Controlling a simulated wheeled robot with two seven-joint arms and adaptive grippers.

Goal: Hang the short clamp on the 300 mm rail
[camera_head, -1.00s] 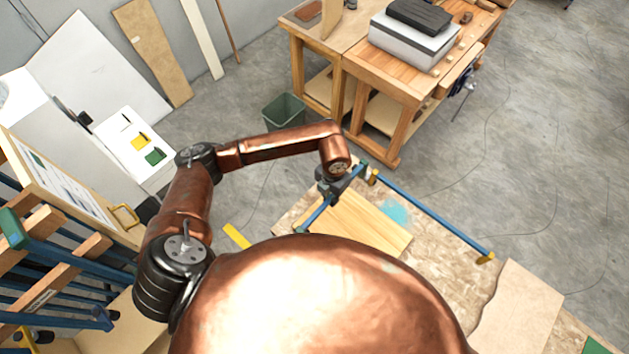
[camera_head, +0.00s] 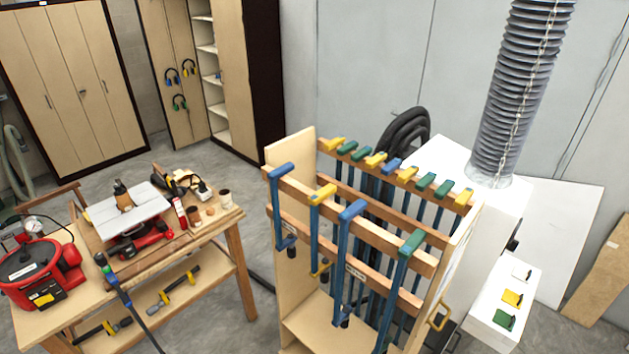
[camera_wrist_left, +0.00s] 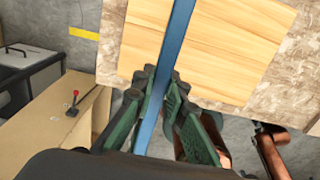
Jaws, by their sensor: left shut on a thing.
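In the left wrist view my left gripper (camera_wrist_left: 158,90) is shut on the blue bar of a clamp (camera_wrist_left: 178,35). The bar runs over a pale wooden board; the clamp's ends are out of view. In the head view a wooden clamp rack (camera_head: 293,240) stands in the middle. Its front upper rail (camera_head: 380,239) carries blue-barred clamps of differing lengths with blue, yellow and green heads. Its back rail (camera_head: 400,172) carries a row of several more. Small rail labels are too small to read, so I cannot tell which rail is 300 mm. My right gripper is out of view.
A tool bench (camera_head: 235,225) with a red machine (camera_head: 40,275) and a clamp on it stands left of the rack. A white cabinet (camera_head: 465,150) and grey duct (camera_head: 520,90) are behind it. Low white box (camera_head: 492,310) lies right. Gaps show between front clamp heads.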

